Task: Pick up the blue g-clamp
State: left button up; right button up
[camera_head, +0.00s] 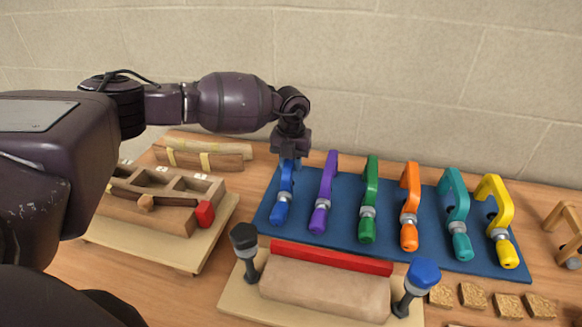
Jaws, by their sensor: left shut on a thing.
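The blue g-clamp (283,196) is at the left end of a row of coloured clamps on the blue mat (333,236). My left gripper (289,160) comes down over its upper end and is shut on it. The fingers hide the top of the clamp. The clamp's handle end points toward the front; I cannot tell whether it touches the mat. My right gripper is not in view.
A purple g-clamp (323,198) stands close on the right, then green, orange, teal and yellow ones. A wooden form with a red bar (331,257) lies in front. A wooden box (165,200) is at left. A wall stands behind.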

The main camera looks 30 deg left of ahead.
pick_arm(q)
notch_tip(320, 180, up, 26)
jog(key=p, duration=0.5)
jog(key=shift+r, duration=0.25)
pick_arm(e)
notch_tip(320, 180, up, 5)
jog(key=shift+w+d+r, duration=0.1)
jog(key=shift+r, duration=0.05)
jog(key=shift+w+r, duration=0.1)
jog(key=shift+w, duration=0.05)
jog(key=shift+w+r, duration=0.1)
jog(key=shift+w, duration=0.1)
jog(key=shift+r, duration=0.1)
